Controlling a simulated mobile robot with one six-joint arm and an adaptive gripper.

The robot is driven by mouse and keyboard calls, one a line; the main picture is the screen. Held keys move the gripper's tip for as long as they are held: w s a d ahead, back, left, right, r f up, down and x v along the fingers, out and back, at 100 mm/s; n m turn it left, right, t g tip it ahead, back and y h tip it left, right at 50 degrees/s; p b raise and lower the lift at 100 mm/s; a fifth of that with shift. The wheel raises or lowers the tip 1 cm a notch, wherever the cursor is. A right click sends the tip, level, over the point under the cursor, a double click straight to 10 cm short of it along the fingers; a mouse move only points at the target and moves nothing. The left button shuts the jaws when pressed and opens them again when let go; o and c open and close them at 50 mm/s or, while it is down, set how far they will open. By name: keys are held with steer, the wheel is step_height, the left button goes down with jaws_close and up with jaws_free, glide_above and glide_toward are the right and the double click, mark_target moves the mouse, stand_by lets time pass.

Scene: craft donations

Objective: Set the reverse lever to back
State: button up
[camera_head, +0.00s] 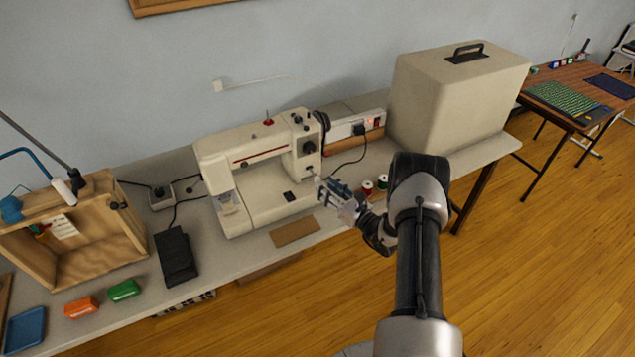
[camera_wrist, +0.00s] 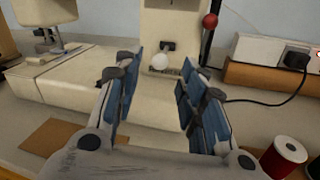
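The cream sewing machine (camera_head: 265,155) stands on the table, its pillar facing my gripper.
Red and green thread spools (camera_head: 367,187) stand right of my gripper. A power strip (camera_head: 345,128) with a black plug and cable lies behind. A brown card (camera_head: 295,232) lies in front of the machine. A large beige cover (camera_head: 455,100) stands at the right.

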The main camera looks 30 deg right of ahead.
mark_target(317, 179)
steer(key=shift+b+x, duration=0.45)
steer(key=shift+x, duration=2.35)
steer(key=shift+c, duration=0.5)
jaws_close()
